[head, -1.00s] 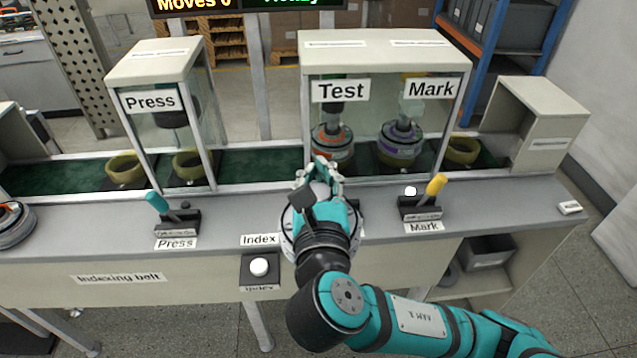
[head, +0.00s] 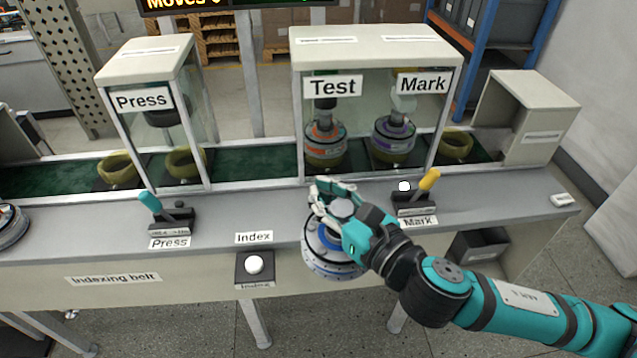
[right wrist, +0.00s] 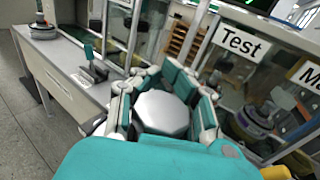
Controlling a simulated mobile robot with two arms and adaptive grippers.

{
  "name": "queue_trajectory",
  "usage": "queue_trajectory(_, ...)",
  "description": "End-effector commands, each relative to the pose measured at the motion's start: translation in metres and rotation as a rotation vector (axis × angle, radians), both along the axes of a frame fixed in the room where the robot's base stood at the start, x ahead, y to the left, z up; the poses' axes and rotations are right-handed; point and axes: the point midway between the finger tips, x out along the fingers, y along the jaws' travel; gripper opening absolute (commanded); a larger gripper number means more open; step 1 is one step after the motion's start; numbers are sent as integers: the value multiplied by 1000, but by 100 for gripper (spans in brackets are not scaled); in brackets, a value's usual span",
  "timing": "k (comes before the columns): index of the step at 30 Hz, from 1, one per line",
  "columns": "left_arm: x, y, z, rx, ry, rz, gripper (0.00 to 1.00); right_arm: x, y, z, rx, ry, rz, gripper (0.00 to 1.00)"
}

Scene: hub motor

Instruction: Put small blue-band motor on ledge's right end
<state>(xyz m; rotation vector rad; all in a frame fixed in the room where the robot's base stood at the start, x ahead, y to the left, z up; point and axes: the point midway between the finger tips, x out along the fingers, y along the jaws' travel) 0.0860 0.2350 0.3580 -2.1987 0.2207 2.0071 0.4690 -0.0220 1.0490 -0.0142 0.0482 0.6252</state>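The blue-band motor (head: 322,262), a round white and grey disc with a blue ring on top, is under my right gripper (head: 330,200). My right gripper's fingers are closed around its hub, which shows as a grey many-sided cap (right wrist: 162,113) in the right wrist view. The motor overlaps the front edge of the grey ledge (head: 480,205), right of the Index button, and looks held up. The ledge's right end carries a small white block (head: 563,200). My left gripper is not in view.
The Mark lever (head: 428,182) with a yellow handle stands on the ledge right of my gripper. The Press lever (head: 150,202) and Index button (head: 254,265) are left. Glass Test and Mark housings with motors stand behind. Another motor (head: 10,228) sits at far left.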

Motion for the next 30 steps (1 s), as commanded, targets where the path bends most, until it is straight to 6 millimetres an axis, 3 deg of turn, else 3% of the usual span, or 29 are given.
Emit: queue_trajectory(30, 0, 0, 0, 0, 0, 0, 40, -14, -25, -47, 3, -6, 766, 0)
